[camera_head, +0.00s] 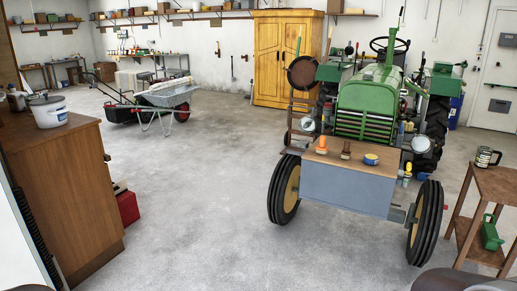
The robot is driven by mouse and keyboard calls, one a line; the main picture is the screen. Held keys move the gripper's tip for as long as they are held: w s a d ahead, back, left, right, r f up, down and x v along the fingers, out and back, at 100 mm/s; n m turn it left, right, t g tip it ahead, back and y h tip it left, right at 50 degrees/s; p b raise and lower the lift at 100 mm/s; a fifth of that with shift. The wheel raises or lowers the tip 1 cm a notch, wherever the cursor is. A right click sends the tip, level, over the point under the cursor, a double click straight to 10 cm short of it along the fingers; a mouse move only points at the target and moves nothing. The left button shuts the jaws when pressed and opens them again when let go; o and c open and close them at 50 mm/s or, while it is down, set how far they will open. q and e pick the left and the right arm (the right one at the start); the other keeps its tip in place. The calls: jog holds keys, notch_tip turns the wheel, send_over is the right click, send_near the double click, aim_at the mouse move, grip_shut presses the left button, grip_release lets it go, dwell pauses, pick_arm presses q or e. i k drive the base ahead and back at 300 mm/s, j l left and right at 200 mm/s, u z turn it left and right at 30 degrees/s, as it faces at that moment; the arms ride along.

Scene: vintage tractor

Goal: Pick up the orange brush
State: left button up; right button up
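The orange brush (322,145) stands on the wooden board (350,165) at the front of the green tractor (372,105), near the board's left end. Its orange part points up. A brush with a brown handle (346,150) stands to its right on the same board. A blue and yellow round item (371,159) lies further right. Neither of my grippers shows in the head view, and nothing touches the orange brush.
A wooden cabinet with a white bucket (47,111) stands at left, a red box (127,207) beside it. A wheelbarrow (168,97) and a yellow cupboard (285,58) are behind. A small wooden table (495,183) stands at right. The concrete floor (200,210) before the tractor is clear.

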aim_at(321, 149)
jog(key=i+z, duration=0.1)
jog(key=i, duration=0.5)
jog(key=i+j+z, duration=0.1)
jog(key=i, duration=0.45)
jog(key=i+j, duration=0.15)
jog(key=i, duration=0.45)
jog(key=i+z, duration=0.45)
jog(key=i+j+z, duration=0.2)
jog(key=z, duration=0.25)
jog(key=i+j+z, duration=0.3)
jog(key=z, duration=0.15)
jog(key=i+j+z, duration=0.25)
jog(key=j+z, duration=0.2)
jog(key=i+j+z, duration=0.15)
jog(key=j+z, duration=0.3)
jog(key=i+j+z, duration=0.2)
jog(key=j, duration=0.15)
jog(key=i+j+z, duration=0.1)
jog(key=j+z, duration=0.15)
jog(key=j, duration=0.15)
jog(key=i+j+z, duration=0.2)
jog(key=j, duration=0.2)
jog(key=j+z, duration=0.2)
jog(key=j, duration=0.2)
jog(key=k, duration=0.05)
